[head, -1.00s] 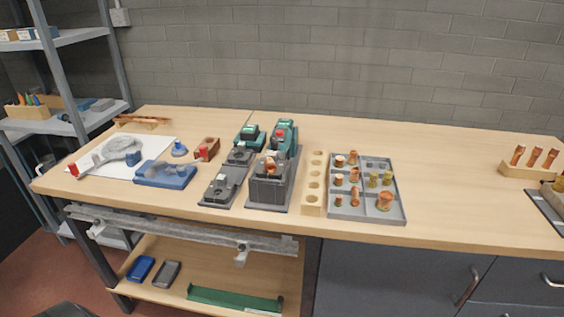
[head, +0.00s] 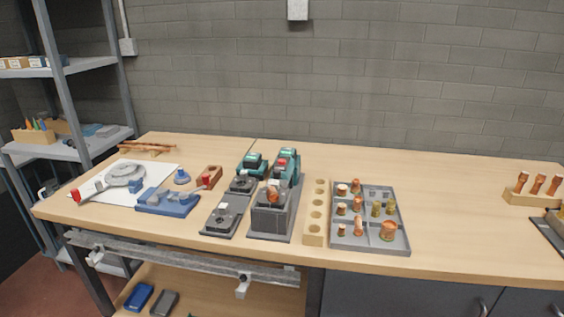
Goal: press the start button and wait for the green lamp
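A dark grey device (head: 271,223) stands near the middle of the bench, with a teal unit (head: 289,156) bearing a red part at its back. A copper-coloured piece sits at the top of the grey block. To its left is a flatter grey base (head: 221,219) with dark round parts and a second teal unit (head: 252,163) behind. The start button and a green lamp are too small to make out for certain; no lit green lamp shows. Neither of my grippers is in view.
A wooden block with holes (head: 314,228) and a grey tray (head: 401,240) of copper and brass fittings lie right of the devices. A blue fixture (head: 168,203) and white sheet (head: 97,196) lie left. The bench's right centre (head: 465,215) is clear.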

